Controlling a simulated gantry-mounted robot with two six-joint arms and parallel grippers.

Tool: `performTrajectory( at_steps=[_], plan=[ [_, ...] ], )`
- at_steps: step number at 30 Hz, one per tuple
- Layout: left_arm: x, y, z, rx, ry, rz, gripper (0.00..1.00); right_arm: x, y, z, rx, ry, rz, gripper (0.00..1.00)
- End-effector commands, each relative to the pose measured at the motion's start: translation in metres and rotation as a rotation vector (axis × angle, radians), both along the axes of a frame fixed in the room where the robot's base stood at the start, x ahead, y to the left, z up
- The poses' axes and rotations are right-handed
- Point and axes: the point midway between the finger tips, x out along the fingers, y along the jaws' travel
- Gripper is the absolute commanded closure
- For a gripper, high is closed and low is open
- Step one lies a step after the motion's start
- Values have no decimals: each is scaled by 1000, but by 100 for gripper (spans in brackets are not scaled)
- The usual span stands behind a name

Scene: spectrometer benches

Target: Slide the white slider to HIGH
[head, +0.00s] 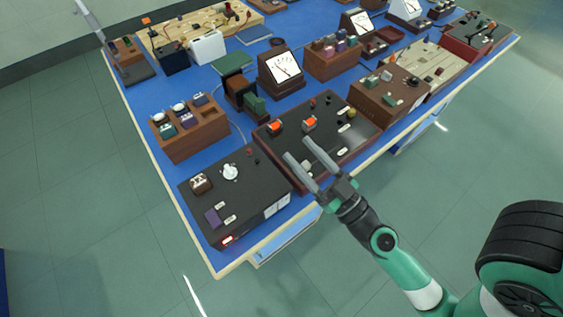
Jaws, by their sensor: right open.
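My right gripper (298,149) is open, with its two grey fingers apart over the front left part of a dark panel with a brown wooden frame (345,143). A small pale piece, possibly the white slider (307,165), shows between the fingers, partly hidden by them. I cannot tell whether the fingers touch it. Labels on the panel are too small to read, so HIGH cannot be made out. My left gripper is not clearly in view.
A black box with a white knob (230,172) stands left of my right gripper. Orange switches (309,123) sit behind it on the panel. The blue bench (135,99) is crowded.

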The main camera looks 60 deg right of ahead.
Motion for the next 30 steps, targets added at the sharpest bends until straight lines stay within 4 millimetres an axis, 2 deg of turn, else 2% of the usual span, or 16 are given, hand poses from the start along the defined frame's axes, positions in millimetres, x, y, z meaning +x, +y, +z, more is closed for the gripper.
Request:
performTrajectory(
  at_steps=[1,4,7,10,14,17,24,30],
  plan=[
    [0,0,-5,0,0,0,100,-20,-4,-35,52,85,-29,43],
    [0,0,-8,0,0,0,100,-53,-6,-78,109,210,-80,43],
    [0,0,-10,0,0,0,100,-73,-7,-100,142,277,-114,43],
    [0,0,-11,0,0,0,100,-79,-10,-105,151,291,-136,43],
    [0,0,-7,0,0,0,100,-76,-11,-102,149,288,-134,43],
    [0,0,4,0,0,0,100,-68,-15,-99,147,286,-133,43],
    [0,0,42,0,0,0,100,-24,-36,-94,148,284,-131,43],
    [0,0,55,0,0,0,100,12,-53,-100,148,286,-131,43]
  ],
)
